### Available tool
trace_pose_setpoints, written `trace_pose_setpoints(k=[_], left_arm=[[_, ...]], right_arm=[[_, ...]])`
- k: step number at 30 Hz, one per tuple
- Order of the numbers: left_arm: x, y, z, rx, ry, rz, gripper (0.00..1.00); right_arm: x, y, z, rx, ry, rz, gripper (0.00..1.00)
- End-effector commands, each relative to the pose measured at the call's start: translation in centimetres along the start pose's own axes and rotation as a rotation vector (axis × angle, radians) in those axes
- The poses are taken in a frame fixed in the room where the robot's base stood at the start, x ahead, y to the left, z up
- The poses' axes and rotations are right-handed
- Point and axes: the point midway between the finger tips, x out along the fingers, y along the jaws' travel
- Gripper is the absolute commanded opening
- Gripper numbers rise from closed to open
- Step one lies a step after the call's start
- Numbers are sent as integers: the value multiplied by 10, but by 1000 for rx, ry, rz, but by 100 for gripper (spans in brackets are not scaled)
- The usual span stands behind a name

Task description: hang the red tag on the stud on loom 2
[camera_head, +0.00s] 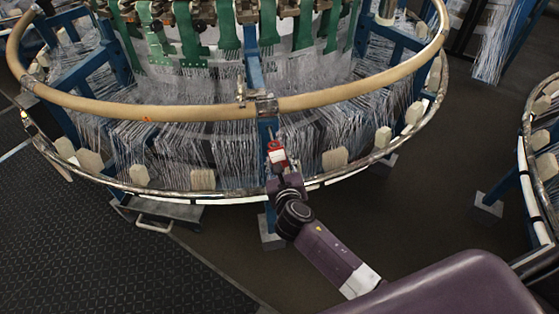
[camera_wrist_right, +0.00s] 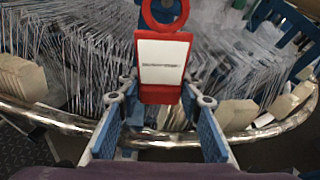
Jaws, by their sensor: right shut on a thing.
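The red tag (camera_head: 277,154) has a white label and a ring at its top, and it shows large in the right wrist view (camera_wrist_right: 163,62). My right gripper (camera_head: 280,168) is shut on its lower end and holds it upright, ring away from the gripper. In the head view the tag is in front of the blue post of the large round loom (camera_head: 225,180), below the tan hoop. I cannot tell whether it touches the loom. I cannot make out the stud clearly; a small metal fitting (camera_head: 241,90) sits on the hoop near the post. My left gripper is out of view.
The loom's tan hoop (camera_head: 170,109) and shiny lower rail (camera_head: 335,174) curve around many white threads. Pale blocks (camera_head: 203,180) stand along the rail. Another round machine (camera_head: 540,160) is at the right edge. Dark floor (camera_head: 430,190) lies open between them.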

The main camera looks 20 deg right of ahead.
Motion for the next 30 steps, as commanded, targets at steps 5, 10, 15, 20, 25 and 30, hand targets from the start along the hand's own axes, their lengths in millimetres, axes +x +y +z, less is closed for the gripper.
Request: trace_pose_setpoints(k=[5, 10, 15, 20, 25, 30], left_arm=[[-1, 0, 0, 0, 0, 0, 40], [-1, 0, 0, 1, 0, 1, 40], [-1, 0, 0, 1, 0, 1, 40], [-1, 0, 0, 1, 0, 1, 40], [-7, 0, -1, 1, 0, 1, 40], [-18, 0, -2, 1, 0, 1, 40]], right_arm=[[0, 0, -2, -1, 2, 0, 4], [0, 0, -3, -1, 4, 0, 41], [0, 0, -2, -1, 3, 0, 54], [0, 1, -2, 0, 2, 1, 54], [-7, 0, -1, 0, 3, 1, 54], [-25, 0, -2, -1, 3, 2, 54]])
